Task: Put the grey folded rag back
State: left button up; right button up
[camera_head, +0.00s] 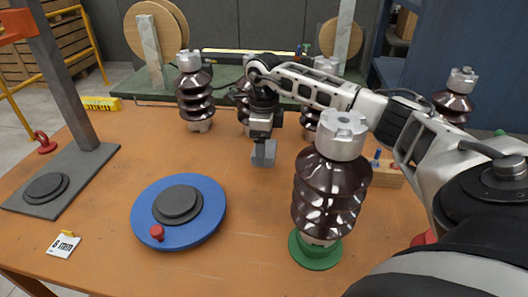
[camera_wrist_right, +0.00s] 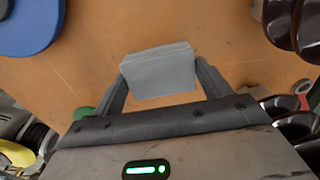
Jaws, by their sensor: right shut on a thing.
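The grey folded rag (camera_wrist_right: 160,72) is between the fingers of my right gripper (camera_wrist_right: 160,82) in the wrist view. In the head view my right gripper (camera_head: 264,150) points down over the middle of the table with the rag (camera_head: 262,158) at its tips. It appears to be above the orange tabletop, but the exact gap cannot be told. The gripper is shut on the rag. My left gripper is not in view.
A large brown insulator (camera_head: 328,190) stands on a green base (camera_head: 315,250) close by on the right. A blue turntable (camera_head: 205,225) lies front left. Several insulators (camera_head: 195,95) stand along the back. A grey stand (camera_head: 80,170) is at left. A wooden block (camera_head: 387,176) sits at right.

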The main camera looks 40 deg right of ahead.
jog(key=shift+w+d+f, duration=0.25)
jog(key=shift+f, duration=0.2)
notch_tip(320, 180, down, 3)
jog(key=shift+d+f+p, duration=0.1)
jog(key=shift+f+p, duration=0.1)
jog(key=shift+p, duration=0.35)
jog(key=o, duration=1)
jog(key=shift+w, duration=0.1)
notch_tip(320, 180, up, 12)
jog(key=shift+r+b, duration=0.1)
jog(key=shift+b, duration=0.75)
